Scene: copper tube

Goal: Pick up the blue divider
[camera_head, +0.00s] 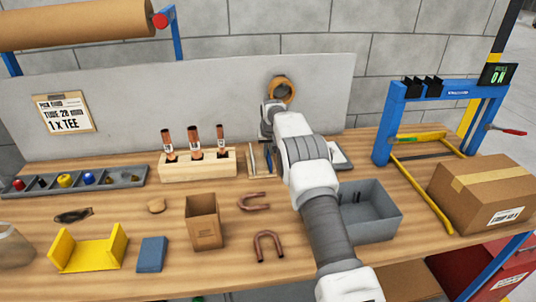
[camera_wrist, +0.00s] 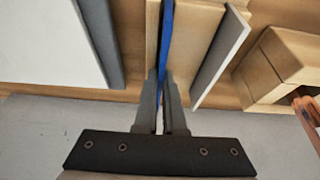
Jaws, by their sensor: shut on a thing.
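The blue divider (camera_wrist: 166,38) is a thin upright strip in the wrist view, seen nearly edge-on. My gripper (camera_wrist: 162,85) is shut on it, with a grey finger on each side. The divider's lower part is hidden. Beside it stand a tan wooden panel (camera_wrist: 152,38) and a pale grey panel (camera_wrist: 221,55). In the head view, thin upright panels (camera_head: 256,160) stand right of the copper tube block, below my wrist.
A wooden block (camera_head: 198,166) with copper tubes stands close left of the panels; it also shows in the wrist view (camera_wrist: 285,65). A grey bin (camera_head: 372,222) is beside my arm at right. A white-topped item (camera_wrist: 45,40) lies on the other side.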

